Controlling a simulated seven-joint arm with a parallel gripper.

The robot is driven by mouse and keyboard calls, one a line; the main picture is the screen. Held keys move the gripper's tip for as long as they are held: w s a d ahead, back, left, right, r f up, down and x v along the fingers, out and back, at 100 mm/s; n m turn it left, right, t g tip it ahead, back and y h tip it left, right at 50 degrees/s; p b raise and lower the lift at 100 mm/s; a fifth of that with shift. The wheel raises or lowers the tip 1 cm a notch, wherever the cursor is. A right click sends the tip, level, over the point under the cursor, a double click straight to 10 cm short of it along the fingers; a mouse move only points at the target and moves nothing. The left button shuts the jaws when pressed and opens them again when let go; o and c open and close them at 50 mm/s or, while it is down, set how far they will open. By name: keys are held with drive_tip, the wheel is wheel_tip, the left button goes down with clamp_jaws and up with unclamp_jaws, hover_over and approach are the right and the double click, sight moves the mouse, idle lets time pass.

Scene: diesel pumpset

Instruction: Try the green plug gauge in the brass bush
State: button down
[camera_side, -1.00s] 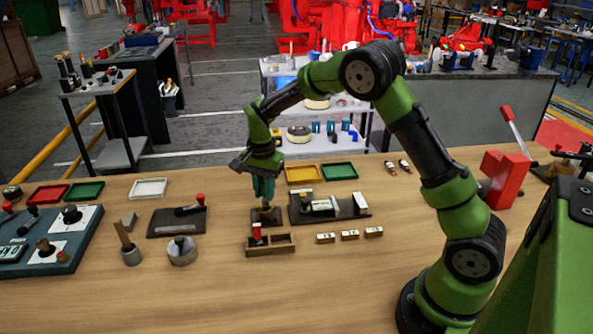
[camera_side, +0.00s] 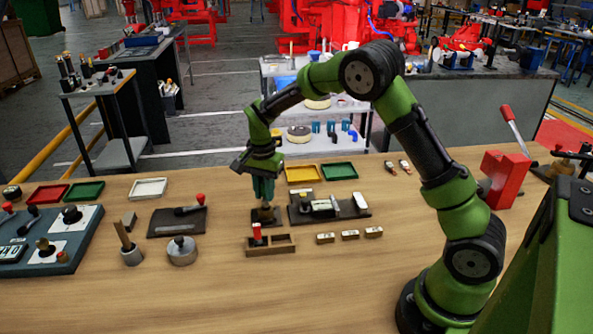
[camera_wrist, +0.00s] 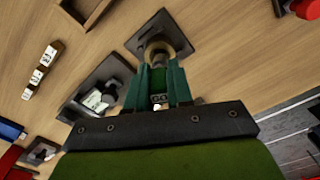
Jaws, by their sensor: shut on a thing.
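My gripper (camera_side: 263,196) points down over the brass bush (camera_side: 266,215), which stands on a small dark plate. In the wrist view my gripper (camera_wrist: 158,88) has its teal fingers shut on the green plug gauge (camera_wrist: 178,82), mostly hidden between them. The bush (camera_wrist: 165,42) lies just past the fingertips there, with its plate (camera_wrist: 136,42) around it. The gauge's lower end is hidden, so I cannot tell whether it is inside the bush or just above it.
A wooden rack (camera_side: 285,247) holding a red-topped piece (camera_side: 257,232) stands in front of the bush. Several small marked blocks (camera_side: 350,235) lie to its right. A dark fixture (camera_side: 330,210) stands close right of the bush. The front of the table is clear.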

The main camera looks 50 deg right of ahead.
drive_tip(key=shift+f, duration=1.3)
idle(0.9)
drive_tip(key=shift+r, duration=0.1)
idle(0.8)
drive_tip(key=shift+r, duration=2.15)
drive_tip(key=shift+r, duration=2)
